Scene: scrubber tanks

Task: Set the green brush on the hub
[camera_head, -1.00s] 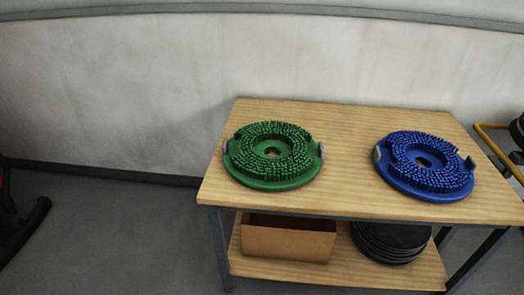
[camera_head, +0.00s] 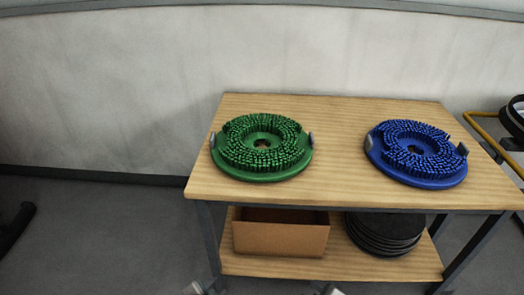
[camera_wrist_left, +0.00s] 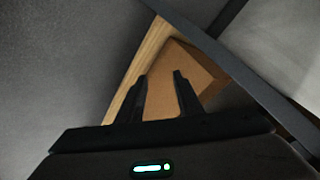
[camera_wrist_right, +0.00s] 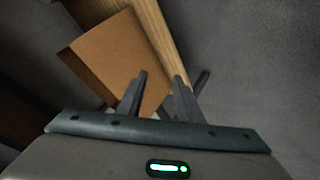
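The green brush (camera_head: 262,172) lies flat on the wooden table top, left of centre, bristles up, with a dark hole in its middle and a grey clip on each side. No hub can be made out in any view. My left gripper (camera_wrist_left: 161,78) is open and empty, pointing toward the cardboard box under the table; only its tip shows at the bottom edge of the head view (camera_head: 206,288). My right gripper (camera_wrist_right: 160,78) is open and empty, also in front of the box. Both are below and in front of the brush, apart from it.
A blue brush (camera_head: 418,178) lies right of the green one on the table (camera_head: 335,190). The lower shelf holds the cardboard box (camera_head: 281,239) and a stack of black discs (camera_head: 384,236). A yellow-railed cart (camera_head: 488,133) stands right. A dark object (camera_head: 14,226) is cut off at left.

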